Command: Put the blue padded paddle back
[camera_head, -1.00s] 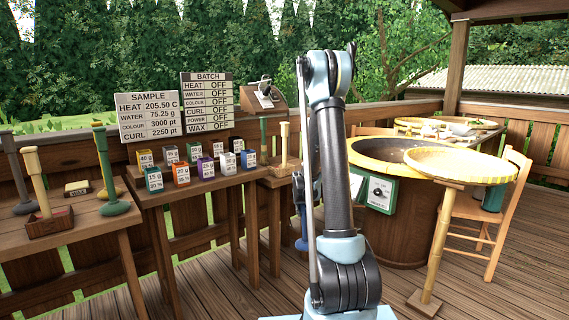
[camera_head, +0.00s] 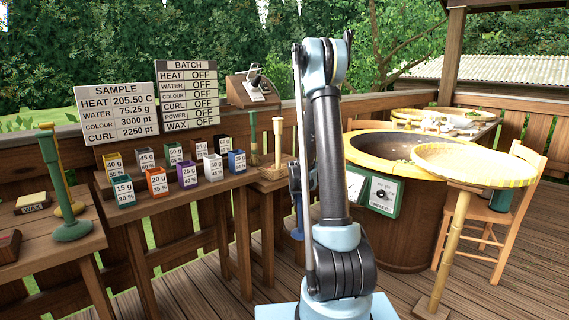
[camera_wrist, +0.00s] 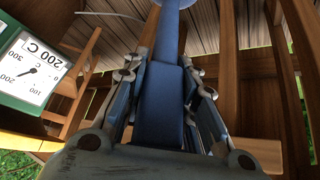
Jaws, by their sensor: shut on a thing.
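The blue padded paddle (camera_wrist: 170,25) is between the fingers of my gripper (camera_wrist: 165,65) in the wrist view. Its blue shaft runs up the picture to a rounded end cut off at the top edge. My gripper is shut on it. In the head view, a blue shaft with a flared lower end (camera_head: 298,234) shows just left of my arm, hanging above the deck. My gripper is mostly hidden behind my arm there.
A middle table (camera_head: 185,190) holds several coloured weight boxes. A small stand (camera_head: 275,172) with a pale upright tool is right of it. A round pan (camera_head: 385,147) with a dial panel (camera_head: 383,195) and a tray on a post (camera_head: 455,250) are at the right. Deck between is clear.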

